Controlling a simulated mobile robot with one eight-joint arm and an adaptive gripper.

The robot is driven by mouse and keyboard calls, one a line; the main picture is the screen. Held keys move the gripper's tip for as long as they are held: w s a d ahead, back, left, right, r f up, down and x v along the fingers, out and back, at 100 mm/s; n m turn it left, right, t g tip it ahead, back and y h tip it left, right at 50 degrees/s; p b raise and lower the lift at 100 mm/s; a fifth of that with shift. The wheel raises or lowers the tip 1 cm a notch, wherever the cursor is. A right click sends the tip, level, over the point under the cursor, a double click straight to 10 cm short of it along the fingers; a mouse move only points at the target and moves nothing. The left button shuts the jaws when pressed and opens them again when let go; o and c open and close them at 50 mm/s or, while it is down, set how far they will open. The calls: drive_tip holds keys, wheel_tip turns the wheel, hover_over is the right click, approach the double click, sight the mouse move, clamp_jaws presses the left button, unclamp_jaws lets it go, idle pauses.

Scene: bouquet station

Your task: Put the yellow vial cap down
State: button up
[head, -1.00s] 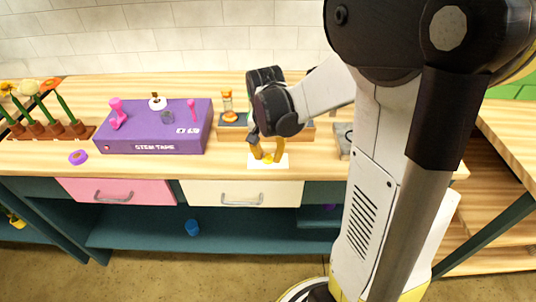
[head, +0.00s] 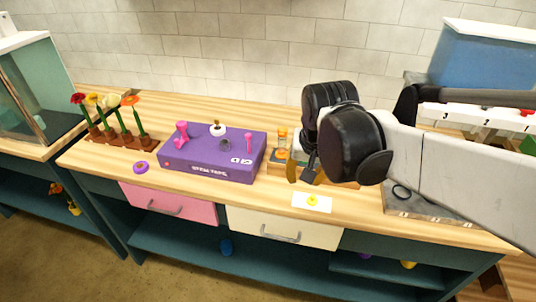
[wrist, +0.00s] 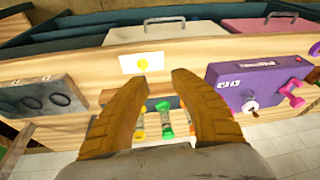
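The yellow vial cap (head: 312,200) lies on a white card (head: 325,204) near the front edge of the wooden counter, above the cream drawer. In the wrist view the cap (wrist: 143,65) shows on the card (wrist: 128,63), beyond my fingertips and apart from them. My gripper (head: 306,178) is above the counter, behind and a little left of the card. In the wrist view its two tan fingers (wrist: 177,90) are spread with nothing held between them. Vials with orange, green and yellow parts (wrist: 165,120) stand in a rack below the fingers.
A purple stem tape box (head: 215,155) with pink pieces stands left of my gripper. A purple ring (head: 140,167) lies on the counter. Flowers stand in a wooden rack (head: 125,142) farther left. A grey block with dark rings (head: 425,205) is at the right.

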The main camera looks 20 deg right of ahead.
drive_tip(key=s+a+n+t+y, duration=0.1)
drive_tip(key=s+a+n+t, duration=0.2)
drive_tip(key=s+a+n, duration=0.2)
drive_tip(key=shift+s+a+r+t, duration=0.45)
drive_tip(key=shift+s+a, duration=0.1)
drive_tip(key=shift+a, duration=0.25)
